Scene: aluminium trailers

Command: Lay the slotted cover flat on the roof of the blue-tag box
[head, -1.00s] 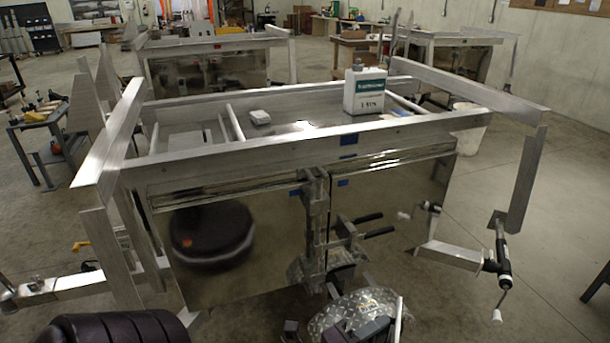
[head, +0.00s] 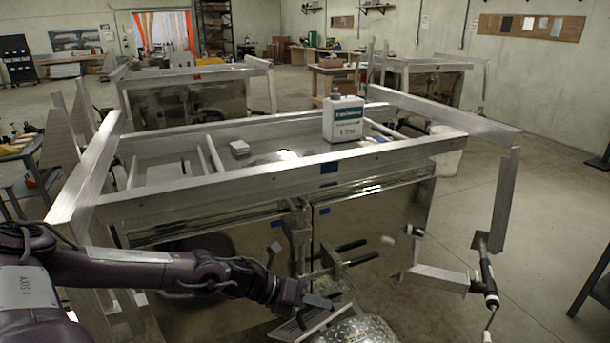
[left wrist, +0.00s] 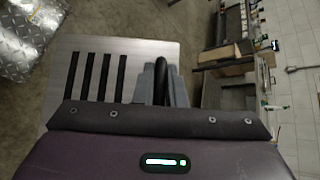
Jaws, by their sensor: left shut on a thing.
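The box with blue tags (head: 329,168) stands ahead in the head view, with polished front doors (head: 375,225) and an aluminium rail around its roof. My left gripper (head: 318,303) is low in front of the doors, below the roof's level. It is shut on the slotted cover (head: 303,327), a small pale plate held tilted. In the left wrist view the cover (left wrist: 140,52) shows several dark parallel slots, and the fingers (left wrist: 160,82) close around a dark bar on it. My right gripper is not in view.
A white jug with a green label (head: 343,118) and a small pale block (head: 239,148) are on the roof. Dark door handles (head: 352,246) project near my left gripper. A rounded diamond-plate piece (head: 360,329) is beside the cover. Uprights stand at both sides.

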